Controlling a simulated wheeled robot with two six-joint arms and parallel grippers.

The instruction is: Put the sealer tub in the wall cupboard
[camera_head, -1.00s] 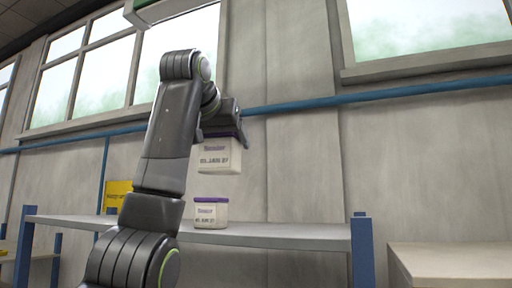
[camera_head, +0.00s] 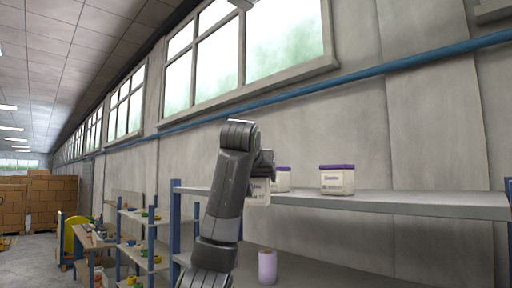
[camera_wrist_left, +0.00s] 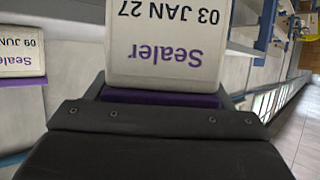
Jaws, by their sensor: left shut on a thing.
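My left gripper (camera_head: 265,162) is shut on a white sealer tub (camera_head: 259,194), held upright by its purple lid in front of the shelf. My arm hides part of this tub in the head view. In the left wrist view the held tub (camera_wrist_left: 165,45) appears upside down; its label reads Sealer, 03 JAN 27. A second purple-lidded tub (camera_head: 337,181) stands on the shelf. Another tub (camera_head: 283,179) is partly hidden behind the held one. The left wrist view shows a tub (camera_wrist_left: 20,60) dated 09 JUN. My right gripper is not in view. I cannot make out a wall cupboard.
The grey shelf (camera_head: 430,203) has blue posts and clear room right of the tubs. A lilac cylinder (camera_head: 267,266) stands below it. A blue pipe (camera_head: 420,64) runs along the wall. Racks with coloured rolls (camera_head: 142,250) stand to the left.

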